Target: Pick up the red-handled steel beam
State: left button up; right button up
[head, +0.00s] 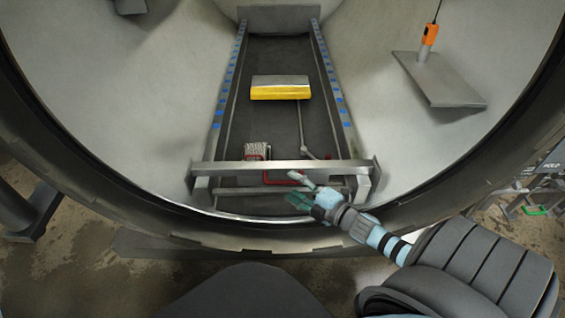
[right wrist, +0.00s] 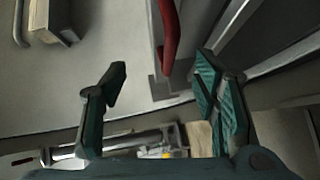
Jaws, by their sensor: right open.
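The steel beam (head: 340,164) lies across the front end of the rail track, just inside the round opening in the head view. A red handle (head: 273,179) shows on its near side, and the same red handle (right wrist: 169,40) shows in the right wrist view. My right gripper (head: 298,189) is just in front of the beam, near the handle. In the right wrist view my right gripper (right wrist: 160,76) is open and empty, and the handle shows ahead between its two fingers. The gripper partly covers the beam's front in the head view. My left gripper is not in view.
A yellow and grey block (head: 280,91) sits farther back on the track. A small light block (head: 256,150) stands behind the beam. A grey plate (head: 437,80) with an orange device (head: 430,35) is on the right wall. The vessel's rim (head: 255,245) curves below the gripper.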

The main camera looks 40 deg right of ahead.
aim_at(269, 171)
jog(key=w, duration=0.3)
jog(key=w+a+f, duration=0.1)
jog(key=w, duration=0.5)
jog(key=shift+a+f+b, duration=0.15)
jog(key=shift+f+b, duration=0.15)
jog(key=shift+b, duration=0.1)
jog(key=shift+s, duration=0.15)
grip_shut()
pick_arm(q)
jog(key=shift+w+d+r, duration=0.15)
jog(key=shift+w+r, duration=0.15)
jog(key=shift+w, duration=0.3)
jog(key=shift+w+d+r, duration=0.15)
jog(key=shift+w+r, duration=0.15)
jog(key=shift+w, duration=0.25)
pick_arm(e)
jog(key=shift+r, duration=0.15)
